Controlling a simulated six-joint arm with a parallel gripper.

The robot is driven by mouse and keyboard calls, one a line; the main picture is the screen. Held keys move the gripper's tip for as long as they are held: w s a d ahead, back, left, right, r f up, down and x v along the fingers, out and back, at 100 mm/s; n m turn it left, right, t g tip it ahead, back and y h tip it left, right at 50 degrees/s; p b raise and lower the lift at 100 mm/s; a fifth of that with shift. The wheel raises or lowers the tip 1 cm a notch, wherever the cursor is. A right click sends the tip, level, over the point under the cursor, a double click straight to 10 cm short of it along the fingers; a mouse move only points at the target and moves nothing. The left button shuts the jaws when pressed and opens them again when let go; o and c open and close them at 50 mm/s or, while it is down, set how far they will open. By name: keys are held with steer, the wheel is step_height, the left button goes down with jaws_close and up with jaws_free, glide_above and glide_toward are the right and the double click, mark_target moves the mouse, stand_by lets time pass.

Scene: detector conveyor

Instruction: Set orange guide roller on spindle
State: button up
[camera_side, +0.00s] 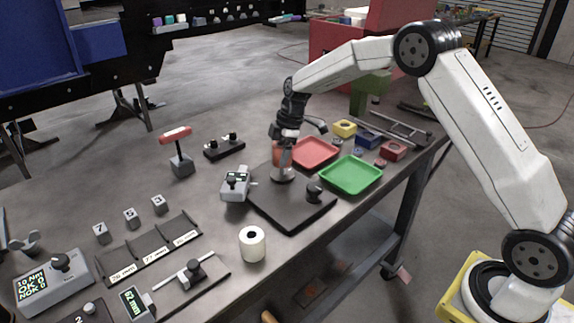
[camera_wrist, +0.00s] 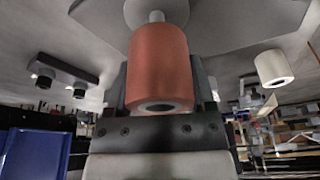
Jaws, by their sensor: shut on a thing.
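The orange guide roller (camera_wrist: 158,60) is held between the two dark fingers of my gripper (camera_wrist: 159,84) in the wrist view, with its open bore facing the camera. Beyond its far end, a short pale spindle (camera_wrist: 156,16) rises from a round flange. Whether the spindle tip is inside the roller cannot be told. In the side view my gripper (camera_side: 284,148) points down above the spindle's round foot (camera_side: 283,175) on a dark base plate (camera_side: 290,212). The roller (camera_side: 277,155) is partly hidden there by the gripper.
A grey gauge (camera_side: 236,184) and a black knob (camera_side: 314,188) flank the spindle. A red tray (camera_side: 315,152) and a green tray (camera_side: 350,175) lie close by to the right. A white roller (camera_side: 252,244) stands in front of the plate.

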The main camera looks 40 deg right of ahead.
mark_target(277, 175)
steer(key=shift+f, duration=1.65)
stand_by(2.0)
steer(key=o, duration=1.3)
steer(key=shift+o, duration=0.2)
steer(key=shift+r, duration=0.1)
steer(key=shift+r, duration=4.4)
